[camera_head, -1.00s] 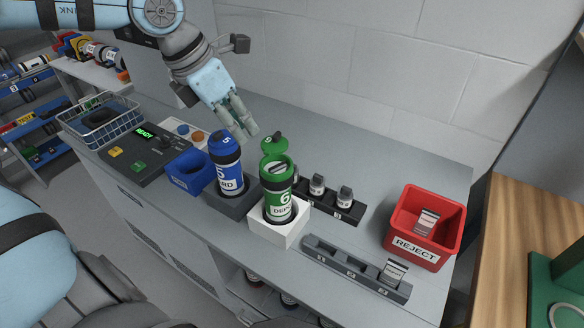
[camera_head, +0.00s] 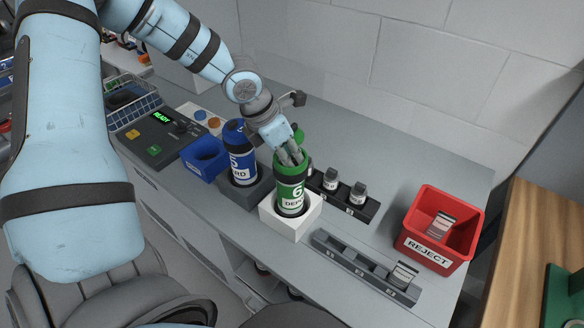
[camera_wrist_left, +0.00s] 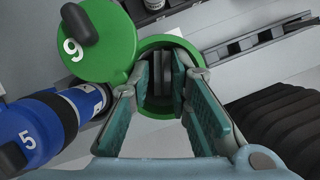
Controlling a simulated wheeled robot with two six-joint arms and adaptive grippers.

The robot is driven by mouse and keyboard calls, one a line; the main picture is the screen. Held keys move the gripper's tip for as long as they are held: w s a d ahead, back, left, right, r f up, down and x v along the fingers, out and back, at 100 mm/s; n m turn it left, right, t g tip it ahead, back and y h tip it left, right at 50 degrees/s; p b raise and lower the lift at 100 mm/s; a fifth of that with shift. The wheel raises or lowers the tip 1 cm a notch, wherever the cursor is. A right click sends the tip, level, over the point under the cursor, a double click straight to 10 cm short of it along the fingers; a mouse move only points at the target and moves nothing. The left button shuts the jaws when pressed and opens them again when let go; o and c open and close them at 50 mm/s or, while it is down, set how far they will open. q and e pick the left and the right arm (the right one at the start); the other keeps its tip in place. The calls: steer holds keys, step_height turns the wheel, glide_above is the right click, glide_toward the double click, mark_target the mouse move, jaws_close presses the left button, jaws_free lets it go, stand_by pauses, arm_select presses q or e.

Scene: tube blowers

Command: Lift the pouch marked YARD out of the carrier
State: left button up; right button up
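The green carrier (camera_head: 291,188), marked 6, stands upright in a white holder (camera_head: 283,222); its label reads partly "DEPO". Its green lid (camera_wrist_left: 108,48) is swung open beside the mouth in the left wrist view. My left gripper (camera_head: 290,157) points down with its fingertips at the carrier's mouth. In the left wrist view its two fingers (camera_wrist_left: 168,95) stand apart, one on each side of a dark grey upright thing (camera_wrist_left: 166,78) in the mouth, perhaps the pouch. No YARD marking can be read on it. My right gripper is not in view.
A closed blue carrier (camera_head: 241,160), marked 5, stands close on the left, its label ending in "RD". A blue bin (camera_head: 203,158) is beyond it. A grey slotted rack (camera_head: 345,260) lies in front, a dark rack (camera_head: 365,210) behind. A red REJECT bin (camera_head: 426,252) is at right.

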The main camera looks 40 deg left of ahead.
arm_select(q)
steer(key=shift+s, duration=0.15)
steer(key=shift+s+r, duration=0.1)
jaws_close()
steer(key=shift+r, duration=0.1)
steer(key=shift+r, duration=0.25)
step_height(320, 180, up, 19)
steer(key=p, duration=0.4)
steer(key=shift+r, duration=0.2)
